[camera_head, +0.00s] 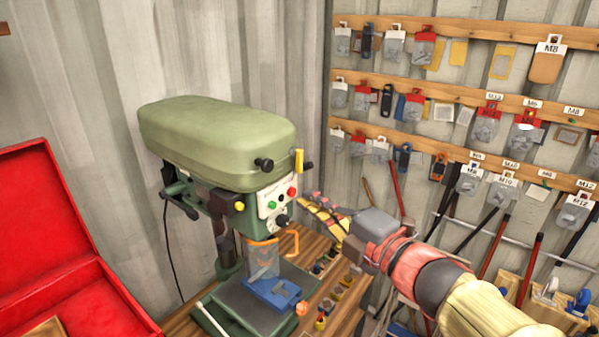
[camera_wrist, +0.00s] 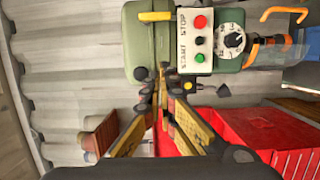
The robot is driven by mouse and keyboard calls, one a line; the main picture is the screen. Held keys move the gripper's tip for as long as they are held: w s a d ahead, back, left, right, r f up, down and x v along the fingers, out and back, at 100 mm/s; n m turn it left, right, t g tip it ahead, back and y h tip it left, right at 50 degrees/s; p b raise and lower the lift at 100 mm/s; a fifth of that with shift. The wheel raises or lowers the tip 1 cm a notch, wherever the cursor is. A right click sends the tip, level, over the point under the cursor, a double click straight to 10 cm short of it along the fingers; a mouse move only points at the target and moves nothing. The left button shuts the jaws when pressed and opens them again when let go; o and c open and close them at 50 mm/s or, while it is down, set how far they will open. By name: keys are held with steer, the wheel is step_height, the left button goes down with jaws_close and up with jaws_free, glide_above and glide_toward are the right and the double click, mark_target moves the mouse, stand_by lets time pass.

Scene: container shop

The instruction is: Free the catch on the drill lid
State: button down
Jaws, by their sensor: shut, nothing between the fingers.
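The green drill lid (camera_head: 220,135) sits closed on top of the drill press. A yellow catch (camera_head: 299,160) stands upright at the lid's front right edge, near black knobs (camera_head: 264,164). In the wrist view the catch (camera_wrist: 155,16) is a yellow bar at the top, across the edge of the lid (camera_wrist: 140,42). My gripper (camera_head: 303,198) reaches in from the right, below the catch and right of the control panel (camera_head: 275,200). Its fingers (camera_wrist: 160,78) are together and empty, apart from the catch. Contact with the drill cannot be told.
A clear guard (camera_head: 262,262) and a blue vise (camera_head: 272,293) are below the drill head. An open red case (camera_head: 70,250) lies at the left. Wooden rails (camera_head: 450,92) with hanging packets line the right wall. Small parts (camera_head: 330,280) stand on the bench below my gripper.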

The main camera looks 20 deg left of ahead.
mark_target(299, 161)
steer(key=p+x, duration=0.2)
steer(key=x, duration=0.8)
steer(key=w, duration=0.1)
steer(key=w+d+p, duration=0.1)
steer(key=w, duration=0.1)
steer(key=shift+w+d, duration=0.35)
steer(key=shift+d, duration=0.05)
steer(key=shift+a, duration=0.1)
steer(key=shift+w+f+b, duration=0.1)
steer(key=shift+f+b, duration=0.1)
steer(key=shift+b, duration=0.2)
